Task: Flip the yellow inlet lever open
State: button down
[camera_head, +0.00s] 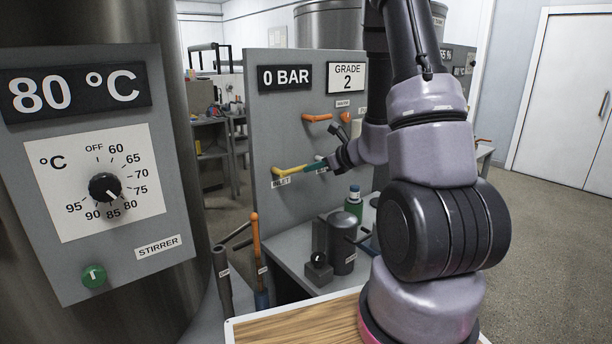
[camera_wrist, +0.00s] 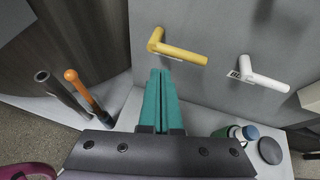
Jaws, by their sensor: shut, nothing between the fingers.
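The yellow inlet lever (camera_head: 288,170) is mounted on the grey panel, above an "INLET" label, and points to the right and slightly up in the head view. In the wrist view the yellow lever (camera_wrist: 178,49) extends to the right from its pivot at the left. My gripper (camera_head: 318,165) has teal fingers and is close to the lever's right end in the head view. In the wrist view my gripper (camera_wrist: 161,72) is shut and empty, with its tips just below the lever. Whether they touch the lever I cannot tell.
A white lever (camera_wrist: 262,76) is to the right on the same panel. An orange lever (camera_head: 317,117) is above. An orange-handled tool (camera_head: 256,235) and a dark tube (camera_head: 222,280) stand at the left. A green bottle (camera_head: 353,204) and a dark cylinder (camera_head: 342,240) stand below.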

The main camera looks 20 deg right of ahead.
jog(key=d+f+m+h, duration=0.2)
jog(key=d+f+m, duration=0.1)
jog(key=d+f, duration=0.1)
jog(key=shift+w+d+f+t, duration=0.25)
jog(key=shift+f+t, duration=0.05)
jog(key=shift+f, duration=0.1)
jog(key=w+a+f, duration=0.1)
jog(key=w+a, duration=0.2)
jog(key=w, duration=0.5)
jog(key=shift+w+a, duration=0.15)
jog(key=shift+w, duration=0.25)
